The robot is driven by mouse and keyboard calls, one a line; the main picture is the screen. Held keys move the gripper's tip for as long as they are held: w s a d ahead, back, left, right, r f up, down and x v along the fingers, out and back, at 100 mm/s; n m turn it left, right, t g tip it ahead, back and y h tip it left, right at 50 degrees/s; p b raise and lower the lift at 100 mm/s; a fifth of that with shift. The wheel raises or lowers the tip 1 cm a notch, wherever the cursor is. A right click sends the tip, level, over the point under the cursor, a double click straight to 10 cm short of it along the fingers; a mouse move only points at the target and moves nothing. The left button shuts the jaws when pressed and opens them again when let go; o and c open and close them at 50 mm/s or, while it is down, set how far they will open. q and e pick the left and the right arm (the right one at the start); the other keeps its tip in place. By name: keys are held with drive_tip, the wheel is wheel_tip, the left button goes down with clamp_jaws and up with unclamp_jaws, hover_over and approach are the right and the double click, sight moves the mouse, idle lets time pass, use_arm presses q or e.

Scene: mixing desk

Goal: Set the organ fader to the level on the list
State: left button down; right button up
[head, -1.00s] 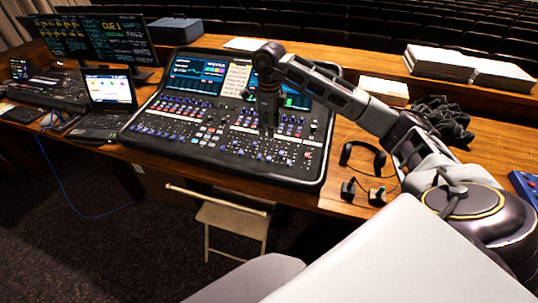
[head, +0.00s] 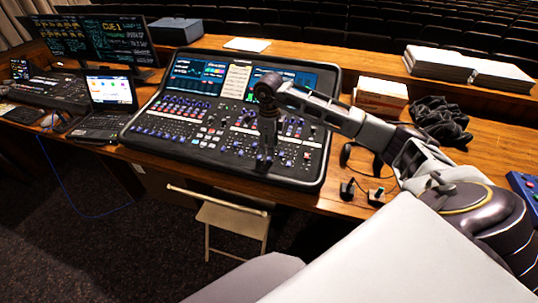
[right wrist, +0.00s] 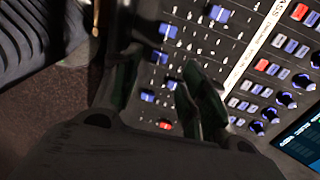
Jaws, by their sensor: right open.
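The mixing console (head: 178,150) stands on the wooden desk, with rows of faders and knobs. A paper list (head: 237,80) with small lines lies between its two screens; its text is too small to read. My right gripper (head: 265,160) points down over the front right part of the console. In the right wrist view, its two fingers (right wrist: 155,85) are apart, with blue fader caps (right wrist: 168,30) around and beyond them. I cannot tell which cap is the organ fader, or whether a finger touches one. My left gripper is out of view.
A laptop (head: 110,95) and monitors (head: 115,38) stand left of the console. Headphones (head: 345,155), a black cloth bundle (head: 440,118) and stacked papers (head: 440,62) are to the right. A folding chair (head: 235,220) stands in front of the desk.

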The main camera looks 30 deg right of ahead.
sight(269, 158)
drive_tip(key=shift+f+p, duration=0.35)
drive_tip(key=shift+f, duration=2.6)
clamp_jaws()
